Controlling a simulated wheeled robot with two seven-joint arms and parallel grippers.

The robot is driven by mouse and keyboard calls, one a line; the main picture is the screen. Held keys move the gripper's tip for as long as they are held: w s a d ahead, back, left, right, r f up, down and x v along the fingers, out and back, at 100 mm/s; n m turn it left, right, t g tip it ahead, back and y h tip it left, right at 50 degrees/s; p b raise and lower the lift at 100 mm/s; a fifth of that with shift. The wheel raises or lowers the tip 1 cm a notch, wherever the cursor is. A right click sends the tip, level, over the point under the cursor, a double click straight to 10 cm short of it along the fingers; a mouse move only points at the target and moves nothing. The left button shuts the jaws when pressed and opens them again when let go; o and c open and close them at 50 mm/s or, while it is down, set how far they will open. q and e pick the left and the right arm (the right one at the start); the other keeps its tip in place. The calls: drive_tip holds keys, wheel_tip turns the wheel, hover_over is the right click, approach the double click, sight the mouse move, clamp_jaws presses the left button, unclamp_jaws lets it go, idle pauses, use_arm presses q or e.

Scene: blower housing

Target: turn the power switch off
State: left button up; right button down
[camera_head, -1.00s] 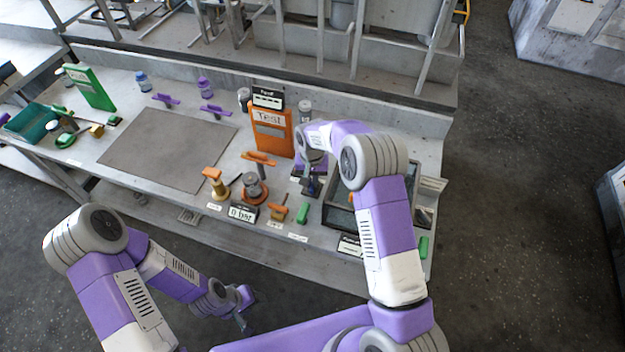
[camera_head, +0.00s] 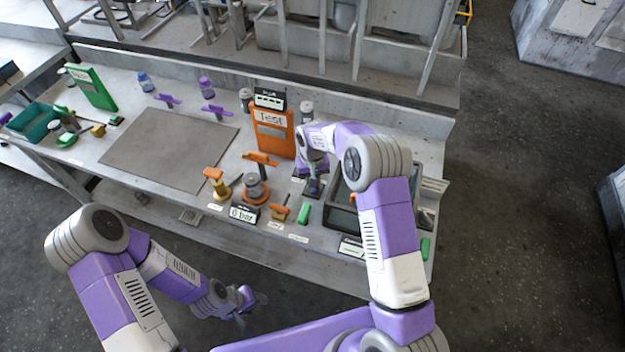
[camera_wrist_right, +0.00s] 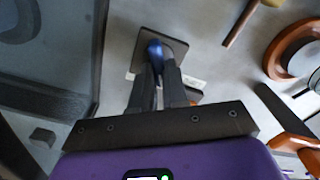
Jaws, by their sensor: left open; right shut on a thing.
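In the right wrist view the power switch shows as a dark square plate (camera_wrist_right: 176,46) with a round blue knob (camera_wrist_right: 154,47). My right gripper (camera_wrist_right: 159,72) is shut on the blue knob, its two dark fingers at either side of it. The fingers hide part of the knob, so I cannot tell which way it is set. In the head view my right gripper (camera_head: 313,187) is at the switch, between the orange test panel and the dark-framed box. My left gripper (camera_head: 246,311) is open and empty, low in front of the bench, away from the switch.
The orange test panel (camera_head: 273,131) stands behind the switch. The dark-framed box (camera_head: 341,214) is close on its right. An orange-based valve (camera_head: 256,197), a gauge block (camera_head: 243,213) and a green piece (camera_head: 304,213) lie left and in front. The grey mat (camera_head: 170,148) is clear.

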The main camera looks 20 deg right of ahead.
drive_tip(key=c, duration=1.1)
unclamp_jaws()
drive_tip(key=shift+c, duration=0.2)
drive_tip(key=shift+r, duration=0.1)
wheel_tip(320, 180, up, 7)
drive_tip(key=shift+r+p, duration=0.2)
drive_tip(key=shift+p, duration=0.25)
